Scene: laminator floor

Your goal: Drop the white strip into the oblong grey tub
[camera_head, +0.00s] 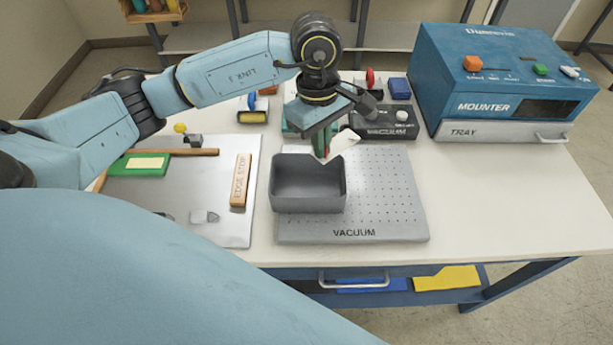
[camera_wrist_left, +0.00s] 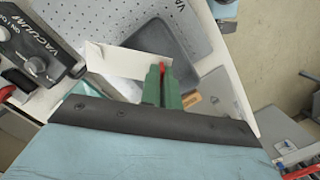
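The white strip (camera_head: 342,144) hangs at the tip of my left gripper (camera_head: 325,148). In the left wrist view the strip (camera_wrist_left: 128,63) juts out to the left from the green fingers (camera_wrist_left: 162,84), which are close together on its end. A bit of red shows between the fingertips. The oblong grey tub (camera_head: 308,203) stands partly on the perforated vacuum plate, and no contents are visible in the head view. My gripper holds the strip above the tub's back right area. The tub (camera_wrist_left: 190,42) also shows beyond the fingers. My right gripper is not in view.
The vacuum plate (camera_head: 385,200) lies right of the tub. An edge stop block (camera_head: 240,182) lies on the board to the left. A black vacuum box (camera_head: 388,124) and a blue mounter (camera_head: 505,80) stand behind. The table's right front is clear.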

